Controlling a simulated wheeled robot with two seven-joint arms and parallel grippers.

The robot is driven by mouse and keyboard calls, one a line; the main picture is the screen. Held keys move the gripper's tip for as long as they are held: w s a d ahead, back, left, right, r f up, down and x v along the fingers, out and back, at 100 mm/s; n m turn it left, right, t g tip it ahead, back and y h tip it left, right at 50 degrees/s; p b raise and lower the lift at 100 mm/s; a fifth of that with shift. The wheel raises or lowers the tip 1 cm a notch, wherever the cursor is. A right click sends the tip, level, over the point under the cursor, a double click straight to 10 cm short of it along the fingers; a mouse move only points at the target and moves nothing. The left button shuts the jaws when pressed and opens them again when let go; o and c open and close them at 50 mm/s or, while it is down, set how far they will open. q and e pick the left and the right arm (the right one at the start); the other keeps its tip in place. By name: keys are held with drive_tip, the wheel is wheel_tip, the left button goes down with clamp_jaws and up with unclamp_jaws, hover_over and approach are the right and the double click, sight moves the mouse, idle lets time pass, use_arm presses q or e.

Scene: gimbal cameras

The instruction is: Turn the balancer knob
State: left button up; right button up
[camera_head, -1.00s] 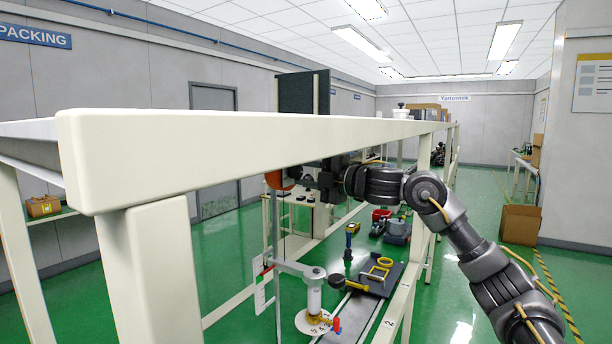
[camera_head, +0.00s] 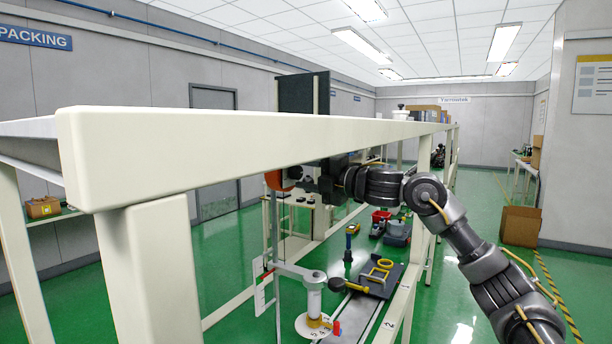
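An orange round body, which looks like the balancer (camera_head: 281,179), hangs just under the long cream beam at the centre of the head view. Its upper part is hidden by the beam. My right gripper (camera_head: 312,180) comes in from the right at the same height, against or very close to the balancer's right side. The dark gripper parts overlap the place where a knob could be, so I cannot make out the knob. I cannot tell whether the fingers are open or shut on it. My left gripper is not in view.
The cream beam (camera_head: 270,150) and its near post (camera_head: 160,270) fill the foreground. Green floor is open at right.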

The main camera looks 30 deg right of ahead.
drive_tip(key=shift+o, duration=0.8)
drive_tip(key=shift+s+d+f, duration=0.1)
drive_tip(key=shift+s, duration=0.1)
drive_tip(key=b+v, duration=0.4)
drive_tip(key=v, duration=0.6)
drive_tip(key=shift+s+d, duration=0.15)
drive_tip(key=shift+s, duration=0.05)
